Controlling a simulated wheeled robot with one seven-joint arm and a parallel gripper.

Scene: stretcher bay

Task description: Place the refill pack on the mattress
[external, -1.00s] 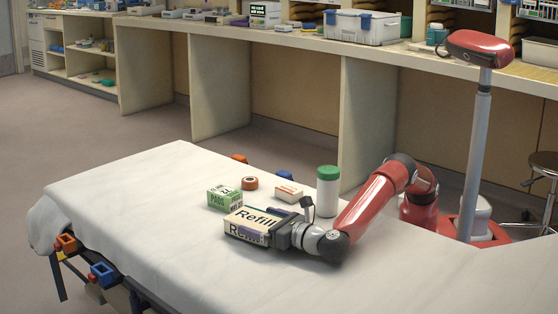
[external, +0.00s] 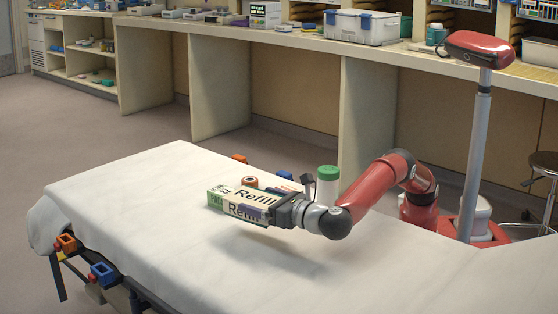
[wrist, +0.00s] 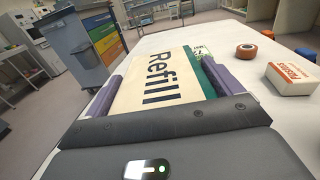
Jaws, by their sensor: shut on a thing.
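The refill pack (external: 247,203) is a cream box with dark "Refill" lettering and a green edge. My gripper (external: 262,208) is shut on it, and the pack is held above the white-covered mattress (external: 150,205), with a shadow on the sheet below. In the wrist view the refill pack (wrist: 158,80) sits between the purple finger pads of my gripper (wrist: 160,85), its lettering facing up. In the external view the pack partly hides the green-and-white box behind it.
On the mattress stand a green-and-white pads box (external: 214,197), an orange tape roll (wrist: 246,51), a white-and-orange box (wrist: 292,78) and a white bottle with a green lid (external: 328,184). The left and near parts of the mattress are clear. A counter (external: 290,40) runs behind.

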